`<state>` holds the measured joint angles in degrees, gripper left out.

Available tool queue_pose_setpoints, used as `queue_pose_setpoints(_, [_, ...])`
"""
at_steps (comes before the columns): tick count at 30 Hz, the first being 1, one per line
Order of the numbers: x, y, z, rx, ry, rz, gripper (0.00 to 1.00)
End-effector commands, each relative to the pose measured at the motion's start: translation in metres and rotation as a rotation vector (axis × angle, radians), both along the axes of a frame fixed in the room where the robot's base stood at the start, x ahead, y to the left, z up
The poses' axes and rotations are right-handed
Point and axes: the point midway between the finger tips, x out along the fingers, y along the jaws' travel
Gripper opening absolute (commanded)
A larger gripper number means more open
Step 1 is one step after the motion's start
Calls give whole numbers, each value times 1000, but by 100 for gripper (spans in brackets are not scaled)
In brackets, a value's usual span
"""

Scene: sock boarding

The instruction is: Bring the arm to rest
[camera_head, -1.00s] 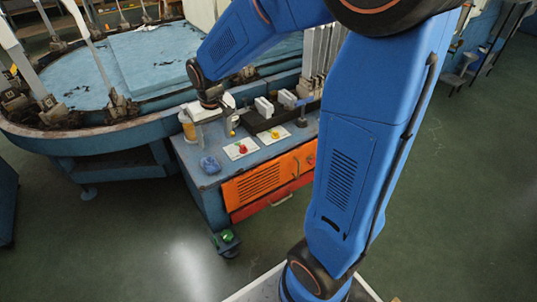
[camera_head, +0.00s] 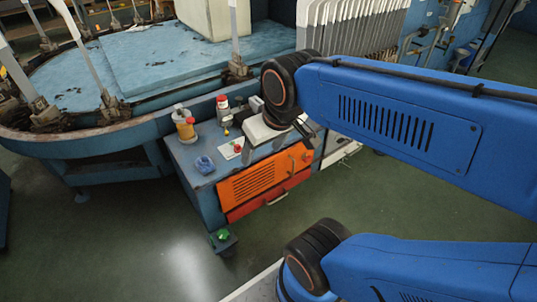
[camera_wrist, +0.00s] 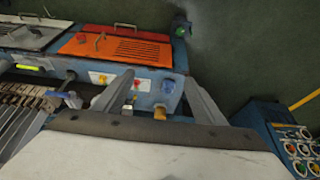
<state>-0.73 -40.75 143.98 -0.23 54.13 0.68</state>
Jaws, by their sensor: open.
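My gripper (camera_head: 278,148) is above the right part of the blue bench (camera_head: 192,178) in the head view, fingers pointing down. Its two grey fingers are spread with nothing seen between them. In the wrist view my gripper (camera_wrist: 160,88) also shows open and empty, with the bench top and its orange front (camera_wrist: 115,47) beyond it. My arm is bent, its links reaching in from the right side of the head view. The gripper hides part of the bench top.
A round blue machine table (camera_head: 120,140) stands left, upright boards (camera_head: 345,25) behind. Green floor (camera_head: 130,240) is open in front.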

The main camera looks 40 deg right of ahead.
Motion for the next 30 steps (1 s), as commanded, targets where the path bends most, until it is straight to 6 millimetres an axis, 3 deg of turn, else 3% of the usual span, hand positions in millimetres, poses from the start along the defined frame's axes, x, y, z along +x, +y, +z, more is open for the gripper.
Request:
queue_pose_setpoints(6, [-21,-2,-1,-2,-18,0,65])
queue_pose_setpoints(30, [-22,-2,-1,-2,-19,0,65])
